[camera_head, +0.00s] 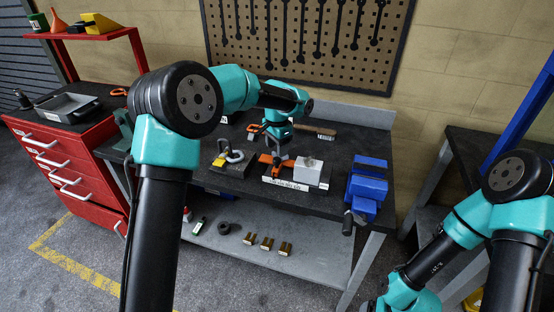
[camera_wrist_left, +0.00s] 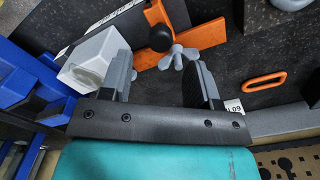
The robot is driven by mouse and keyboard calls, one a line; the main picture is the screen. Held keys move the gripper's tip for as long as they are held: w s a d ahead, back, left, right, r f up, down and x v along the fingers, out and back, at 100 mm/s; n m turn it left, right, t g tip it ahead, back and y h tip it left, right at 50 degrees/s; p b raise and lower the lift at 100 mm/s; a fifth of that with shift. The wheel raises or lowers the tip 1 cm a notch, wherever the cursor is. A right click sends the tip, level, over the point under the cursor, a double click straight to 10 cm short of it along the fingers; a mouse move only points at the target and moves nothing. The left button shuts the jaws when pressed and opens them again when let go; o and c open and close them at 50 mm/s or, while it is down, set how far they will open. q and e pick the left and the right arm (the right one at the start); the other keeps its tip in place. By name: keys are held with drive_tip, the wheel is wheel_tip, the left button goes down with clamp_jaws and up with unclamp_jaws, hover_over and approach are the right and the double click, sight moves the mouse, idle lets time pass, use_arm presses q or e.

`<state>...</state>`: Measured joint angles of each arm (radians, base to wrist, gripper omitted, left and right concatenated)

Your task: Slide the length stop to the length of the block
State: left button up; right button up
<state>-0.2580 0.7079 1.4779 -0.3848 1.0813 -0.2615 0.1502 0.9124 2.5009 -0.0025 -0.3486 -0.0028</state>
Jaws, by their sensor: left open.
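The orange length stop (camera_head: 268,160) sits on the guide on the dark workbench. In the left wrist view its orange body (camera_wrist_left: 205,33) carries a black knob (camera_wrist_left: 161,38) and a grey wing screw (camera_wrist_left: 178,56). The white block (camera_head: 308,170) stands to its right in the head view; it also shows in the left wrist view (camera_wrist_left: 88,62). A white scale strip (camera_head: 285,184) runs along the front of the guide. My left gripper (camera_head: 277,147) is open above the stop. In the wrist view its fingers (camera_wrist_left: 160,65) are apart, with the wing screw between them in the picture. My right gripper is out of view.
A blue vise (camera_head: 368,186) stands on the bench to the right. A dark plate with a shackle (camera_head: 232,160) lies to the left, and a brush (camera_head: 318,132) lies behind. An orange ring (camera_wrist_left: 263,82) shows in the wrist view. The red tool cabinet (camera_head: 75,170) stands at the left.

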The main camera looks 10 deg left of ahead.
sight(277, 158)
use_arm(q)
wheel_tip(277, 158, down, 6)
drive_tip(key=shift+r, duration=0.15)
drive_tip(key=shift+c, duration=0.2)
clamp_jaws()
idle(0.5)
